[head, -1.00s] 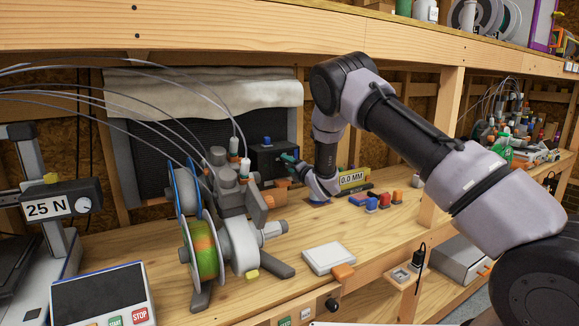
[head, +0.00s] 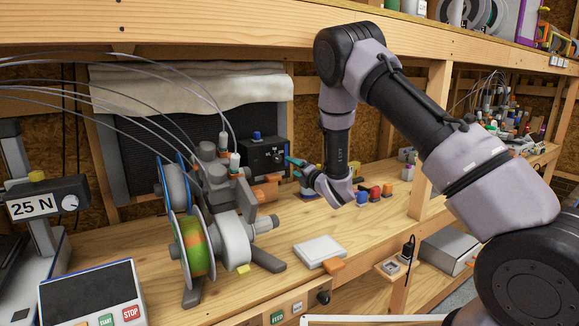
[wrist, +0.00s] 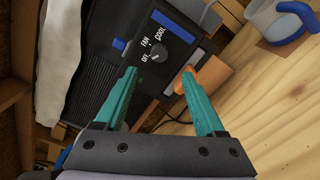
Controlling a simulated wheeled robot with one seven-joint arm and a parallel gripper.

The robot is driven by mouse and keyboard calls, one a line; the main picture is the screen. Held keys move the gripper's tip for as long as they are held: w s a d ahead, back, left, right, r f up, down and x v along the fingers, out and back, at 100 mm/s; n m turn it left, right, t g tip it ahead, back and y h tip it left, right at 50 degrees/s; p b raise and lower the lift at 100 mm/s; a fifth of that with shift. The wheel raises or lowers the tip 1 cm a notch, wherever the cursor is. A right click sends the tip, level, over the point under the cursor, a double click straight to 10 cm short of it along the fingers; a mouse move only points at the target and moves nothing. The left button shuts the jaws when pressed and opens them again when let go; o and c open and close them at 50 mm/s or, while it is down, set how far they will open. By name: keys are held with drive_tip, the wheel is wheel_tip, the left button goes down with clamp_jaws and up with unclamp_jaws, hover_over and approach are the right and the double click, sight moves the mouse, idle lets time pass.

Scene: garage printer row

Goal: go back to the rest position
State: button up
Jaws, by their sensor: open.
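My gripper (head: 294,161) is in front of the back wall, above the bench and to the right of a black control box (head: 265,155). In the wrist view my gripper (wrist: 160,72) has its two teal fingers apart, with nothing held between them. The box's dial (wrist: 158,53), marked OFF, FAN and COOL, shows just beyond the fingertips. An orange cylinder (wrist: 190,78) shows behind the right fingertip; I cannot tell whether they touch. My arm is bent, with its elbow raised near the upper shelf.
A filament spool machine (head: 215,215) stands left of my gripper. A white pad (head: 320,250) and red and blue pieces (head: 375,192) lie on the wooden bench (head: 290,220). A wooden post (head: 430,130) stands behind my arm.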

drive_tip(key=shift+d, duration=0.1)
drive_tip(key=w+d+r+m+h, duration=0.2)
drive_tip(key=d+r+m+h, duration=0.4)
drive_tip(key=d+r+m, duration=0.6)
drive_tip(key=s+d+r+m+g+h, duration=0.2)
drive_tip(key=s+d+r+m, duration=0.6)
drive_tip(key=s+d+r, duration=0.15)
drive_tip(key=s+d+r+m+g, duration=0.1)
drive_tip(key=s+m, duration=0.3)
drive_tip(key=s, duration=0.7)
drive_tip(key=s+d+r+m+g, duration=0.1)
drive_tip(key=s+m, duration=0.4)
drive_tip(key=s, duration=0.5)
drive_tip(key=s+d+r+m+g, duration=0.2)
drive_tip(key=s+d+m+g, duration=0.1)
drive_tip(key=s, duration=0.8)
drive_tip(key=shift+s+d+m+g, duration=0.15)
drive_tip(key=shift+s+m+g, duration=0.3)
drive_tip(key=shift+m, duration=0.75)
